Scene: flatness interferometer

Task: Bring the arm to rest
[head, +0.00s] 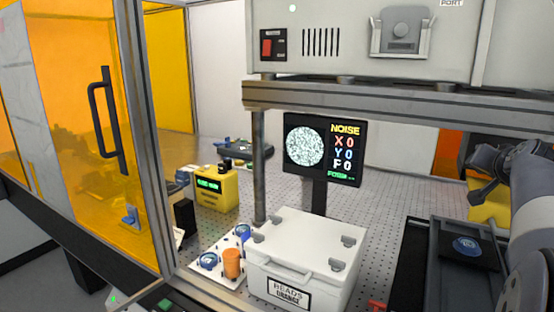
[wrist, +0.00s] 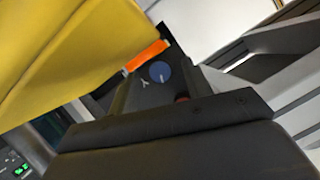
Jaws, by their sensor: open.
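My arm (head: 520,195) comes in at the right edge of the head view, in grey links. Its dark end with my gripper (head: 487,182) is at the right, in front of a yellow surface (head: 492,210). In the wrist view the black body of my gripper (wrist: 165,118) fills the lower middle. The jaws are open, and I see nothing held between them. The fingertips are hard to make out.
A white lidded case (head: 315,245) stands at the front middle, beside a white board (head: 205,268) with an orange cylinder. A black tray (head: 415,275) lies right. A monitor (head: 322,150) reads NOISE. A yellow surface (wrist: 60,55) fills the wrist view's upper left. Perforated table shows between.

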